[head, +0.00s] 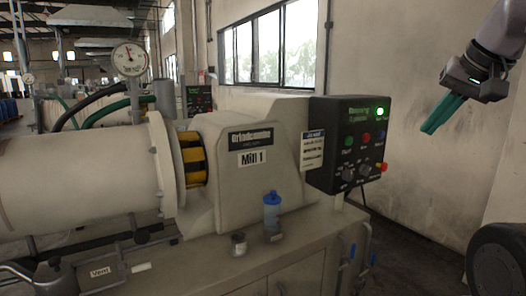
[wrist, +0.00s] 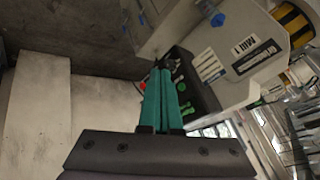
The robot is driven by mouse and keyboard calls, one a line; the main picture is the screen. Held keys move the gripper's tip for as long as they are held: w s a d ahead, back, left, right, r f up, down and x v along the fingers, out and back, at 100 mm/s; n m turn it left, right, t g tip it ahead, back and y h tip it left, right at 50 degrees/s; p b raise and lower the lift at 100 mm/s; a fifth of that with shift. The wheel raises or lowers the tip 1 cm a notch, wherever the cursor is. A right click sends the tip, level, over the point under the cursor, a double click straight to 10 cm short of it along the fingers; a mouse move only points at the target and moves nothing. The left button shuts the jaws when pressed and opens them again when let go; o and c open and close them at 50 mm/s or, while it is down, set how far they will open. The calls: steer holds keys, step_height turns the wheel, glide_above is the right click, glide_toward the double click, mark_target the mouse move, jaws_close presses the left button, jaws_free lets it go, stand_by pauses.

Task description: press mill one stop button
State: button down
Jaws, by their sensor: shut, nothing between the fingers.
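The mill one control box (head: 330,150) is black and hangs at the right end of the machine marked Mill 1 (head: 252,157). Two dark knobs and a red mushroom button with yellow (head: 382,168) sit lower. My gripper (head: 430,130) is shut and empty, with teal fingers, in the air right of the box and apart from it. In the wrist view the box (wrist: 199,96) lies beyond the fingers (wrist: 158,72), which hide part of its face.
A blue-capped bottle (head: 272,216) and a small tin (head: 239,244) stand on the bench below the mill. A green lamp (head: 380,111) glows at the upper right of the box. A pressure gauge (head: 130,58) stands at left. A bare wall is behind my gripper.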

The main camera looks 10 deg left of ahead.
mark_target(366, 138)
steer(key=w+d+f+n+t, duration=0.1)
steer(key=w+f, duration=0.3)
steer(key=w, duration=0.7)
steer(key=w+d+f+n+t, duration=0.1)
steer(key=w+d+f+n, duration=0.2)
steer(key=w, duration=0.8)
steer(key=w+d+f+n+t, duration=0.1)
steer(key=w+d+f, duration=0.3)
steer(key=w, duration=0.7)
steer(key=shift+w+f+n, duration=0.15)
steer(key=shift+f+n, duration=0.35)
steer(key=shift+f, duration=0.25)
steer(key=w+a, duration=0.5)
steer(key=w, duration=0.1)
steer(key=shift+w+a, duration=0.2)
steer(key=shift+w, duration=0.15)
steer(key=shift+w+a, duration=0.25)
steer(key=shift+w, duration=0.1)
